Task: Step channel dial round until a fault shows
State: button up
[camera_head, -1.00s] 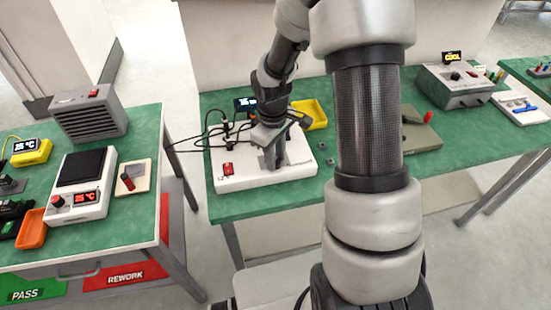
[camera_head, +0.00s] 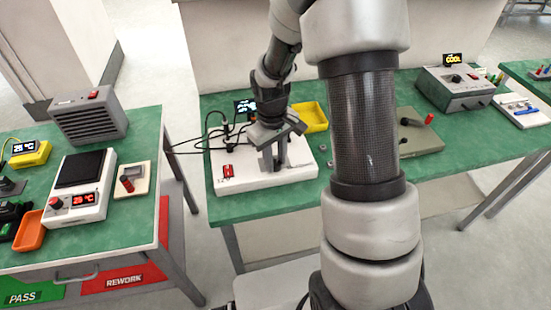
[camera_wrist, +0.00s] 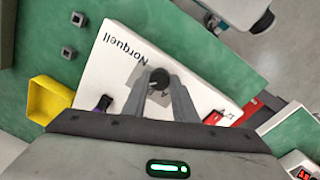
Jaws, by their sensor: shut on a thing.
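The channel dial (camera_wrist: 159,77) is a small dark round knob on a grey plate of the white Norquell rack unit (camera_wrist: 117,53). In the wrist view my gripper (camera_wrist: 160,86) points down at the dial, with its fingers closed on either side of it. In the head view my gripper (camera_head: 271,160) is over the white unit (camera_head: 240,180), and the dial is hidden behind the fingers. A small display (camera_head: 245,106) glows at the back of the unit, partly behind my arm; its text is too small to read.
A red switch (camera_head: 228,171) sits at the unit's front left. Black cables run along its back left. A yellow tray (camera_head: 314,117) stands behind it at the right. The left bench holds a hot plate (camera_head: 82,185) and a fan heater (camera_head: 90,116). Green bench surface is free in front.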

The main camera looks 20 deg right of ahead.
jog(key=o, duration=1)
jog(key=shift+o, duration=0.2)
notch_tip(320, 180, up, 17)
jog(key=p, duration=0.2)
jog(key=shift+s+a+r, duration=0.2)
jog(key=shift+a, duration=0.2)
jog(key=s+r+m+t+p, duration=0.4)
jog(key=s+r+p, duration=0.4)
jog(key=s+r, duration=1)
jog(key=shift+s+a+r+t+y, duration=0.35)
jog(key=shift+a+r+t, duration=0.1)
jog(key=shift+r+t, duration=0.3)
